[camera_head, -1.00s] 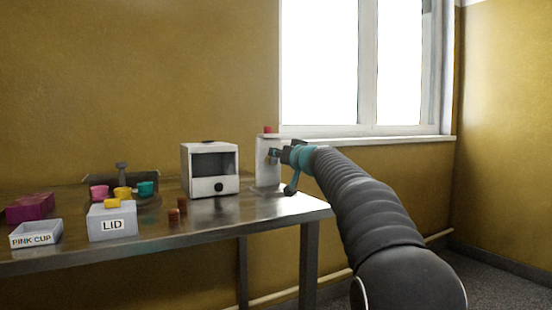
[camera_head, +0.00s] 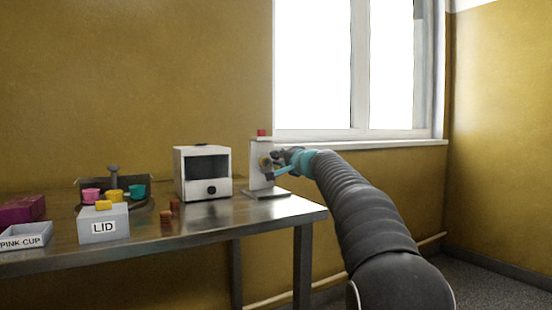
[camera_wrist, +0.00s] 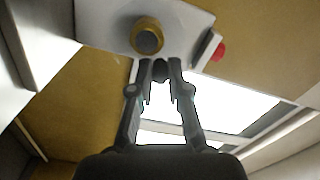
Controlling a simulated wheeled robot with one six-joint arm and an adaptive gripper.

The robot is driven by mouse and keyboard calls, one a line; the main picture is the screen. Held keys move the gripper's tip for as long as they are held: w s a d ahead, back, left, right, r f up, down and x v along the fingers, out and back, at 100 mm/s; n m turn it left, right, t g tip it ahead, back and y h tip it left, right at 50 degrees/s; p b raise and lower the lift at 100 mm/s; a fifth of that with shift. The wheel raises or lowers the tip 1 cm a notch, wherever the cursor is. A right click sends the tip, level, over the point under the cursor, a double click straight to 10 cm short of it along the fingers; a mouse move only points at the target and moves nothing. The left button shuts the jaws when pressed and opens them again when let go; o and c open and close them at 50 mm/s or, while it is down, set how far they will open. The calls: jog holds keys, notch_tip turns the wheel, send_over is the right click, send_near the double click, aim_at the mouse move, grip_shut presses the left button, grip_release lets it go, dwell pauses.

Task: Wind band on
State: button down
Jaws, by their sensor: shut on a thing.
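A white upright stand (camera_head: 259,178) is at the right end of the steel table, with a round brass hub (camera_head: 265,162) on its face. The hub (camera_wrist: 147,35) also shows close up in the wrist view, on the white panel (camera_wrist: 100,22). My gripper (camera_head: 277,158) is right at this hub. In the wrist view my gripper (camera_wrist: 160,68) has its fingertips drawn together on a small dark grip (camera_wrist: 160,70) just below the hub. Most of this grip is hidden between the fingers. A band cannot be made out.
A red knob (camera_head: 261,132) tops the stand. A white box machine (camera_head: 203,174) stands left of it. Further left are a LID box (camera_head: 103,225), a PINK CUP tray (camera_head: 25,236), coloured cups (camera_head: 115,195), and small brown blocks (camera_head: 166,216). The table's front right is clear.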

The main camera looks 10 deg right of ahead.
jog(key=m, duration=0.3)
jog(key=f+m, duration=0.1)
jog(key=shift+w+d+m, duration=0.1)
jog(key=shift+d+m, duration=0.2)
jog(key=shift+d, duration=0.05)
jog(key=shift+d+f+m+p, duration=0.1)
jog(key=shift+f+m+p, duration=0.15)
jog(key=shift+m, duration=0.9)
jog(key=shift+f+m+p, duration=0.2)
jog(key=shift+f+m, duration=0.05)
jog(key=shift+m, duration=0.9)
jog(key=c, duration=1.1)
grip_release()
jog(key=shift+c, duration=0.2)
jog(key=v, duration=1.2)
